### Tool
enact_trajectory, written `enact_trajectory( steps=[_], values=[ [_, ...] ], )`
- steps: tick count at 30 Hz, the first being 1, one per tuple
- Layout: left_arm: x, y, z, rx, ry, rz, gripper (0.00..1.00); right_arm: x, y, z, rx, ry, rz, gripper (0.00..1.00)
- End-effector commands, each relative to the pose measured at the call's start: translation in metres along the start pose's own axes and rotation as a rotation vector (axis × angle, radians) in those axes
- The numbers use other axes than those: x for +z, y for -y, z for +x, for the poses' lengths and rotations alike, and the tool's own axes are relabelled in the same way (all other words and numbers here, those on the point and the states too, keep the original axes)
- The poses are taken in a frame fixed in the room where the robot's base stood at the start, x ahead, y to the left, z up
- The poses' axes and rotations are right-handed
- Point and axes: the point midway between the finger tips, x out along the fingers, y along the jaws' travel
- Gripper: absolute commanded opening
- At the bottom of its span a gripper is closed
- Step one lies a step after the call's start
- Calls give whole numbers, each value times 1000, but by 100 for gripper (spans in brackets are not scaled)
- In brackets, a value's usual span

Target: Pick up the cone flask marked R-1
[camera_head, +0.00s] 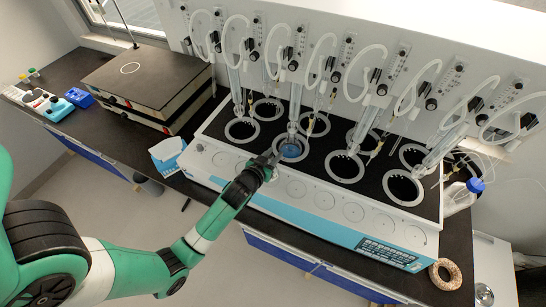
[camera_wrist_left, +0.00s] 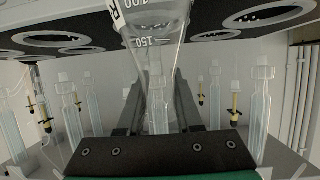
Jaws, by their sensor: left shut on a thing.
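My left gripper (camera_head: 271,160) reaches the flask from the front. In the left wrist view, its fingers (camera_wrist_left: 158,112) are shut on the narrow neck. I cannot tell whether the flask's base is clear of the ring. My right gripper is not in view.
The distiller (camera_head: 300,190) has several ringed openings (camera_head: 345,167), with glass tubes and hoses close above and behind. A dark box (camera_head: 145,75) and a blue-white carton (camera_head: 168,155) stand left. A blue-capped bottle (camera_head: 463,194) and a cork ring (camera_head: 445,274) are right.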

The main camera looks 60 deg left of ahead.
Motion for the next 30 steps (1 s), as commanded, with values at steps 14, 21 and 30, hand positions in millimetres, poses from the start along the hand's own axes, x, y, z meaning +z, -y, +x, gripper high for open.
enact_trajectory(
  steps=[14,21,30],
  values=[
    [-35,-24,-66,4,0,2,0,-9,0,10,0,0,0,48],
    [-40,-39,-102,4,2,4,0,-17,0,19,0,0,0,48],
    [-43,-52,-134,1,4,4,0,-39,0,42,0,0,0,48]
  ],
)
